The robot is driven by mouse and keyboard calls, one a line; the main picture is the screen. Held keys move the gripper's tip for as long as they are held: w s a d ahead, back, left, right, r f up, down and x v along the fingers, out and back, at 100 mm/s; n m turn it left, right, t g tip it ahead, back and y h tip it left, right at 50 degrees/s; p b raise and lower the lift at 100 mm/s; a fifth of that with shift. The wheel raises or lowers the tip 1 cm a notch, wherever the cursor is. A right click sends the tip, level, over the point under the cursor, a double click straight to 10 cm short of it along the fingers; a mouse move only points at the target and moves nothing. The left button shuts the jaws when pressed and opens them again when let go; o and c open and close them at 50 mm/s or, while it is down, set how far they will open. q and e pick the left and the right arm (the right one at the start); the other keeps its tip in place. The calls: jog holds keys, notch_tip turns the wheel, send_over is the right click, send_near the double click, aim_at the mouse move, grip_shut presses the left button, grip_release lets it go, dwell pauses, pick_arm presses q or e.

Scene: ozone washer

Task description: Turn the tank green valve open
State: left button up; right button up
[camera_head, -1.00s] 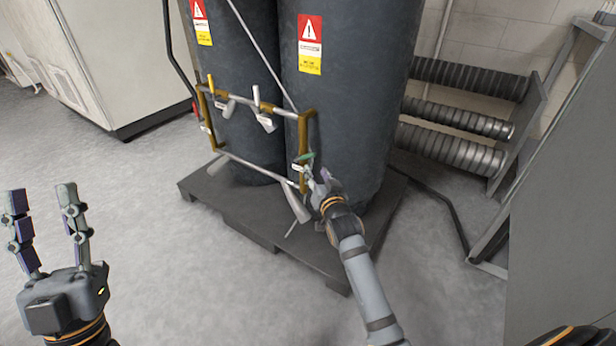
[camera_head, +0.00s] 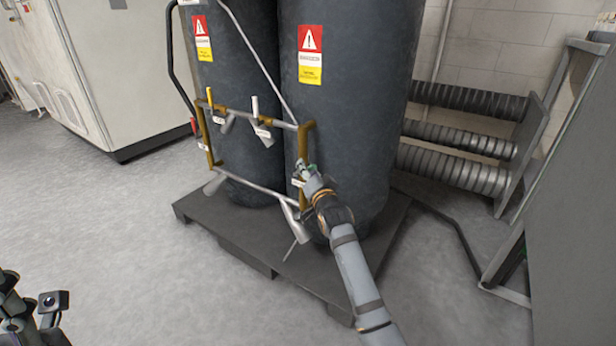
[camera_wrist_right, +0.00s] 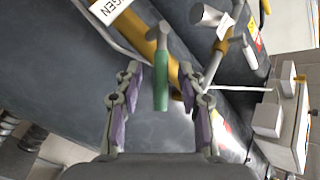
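The green valve handle (camera_wrist_right: 162,88) hangs from the brass pipe (camera_wrist_right: 135,25) in the right wrist view. It lies between the two fingers of my right gripper (camera_wrist_right: 160,68), with a visible gap on each side. In the head view the right gripper (camera_head: 309,175) is at the lower right of the pipe frame, in front of the right tank (camera_head: 345,110). It mostly hides the green valve (camera_head: 299,166) there. My left gripper (camera_head: 22,312) is only partly in view at the bottom left, away from the tanks, and its fingers are unclear.
The left tank (camera_head: 245,60) stands beside the right one on a dark pallet (camera_head: 240,245). A yellow valve handle (camera_head: 210,97) and a white one (camera_head: 255,107) sit on the upper pipe. Ribbed cylinders (camera_head: 465,140) are at the right. The floor at left is clear.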

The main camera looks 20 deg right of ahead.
jog(key=shift+w, duration=0.3)
jog(key=shift+r, duration=0.1)
grip_shut()
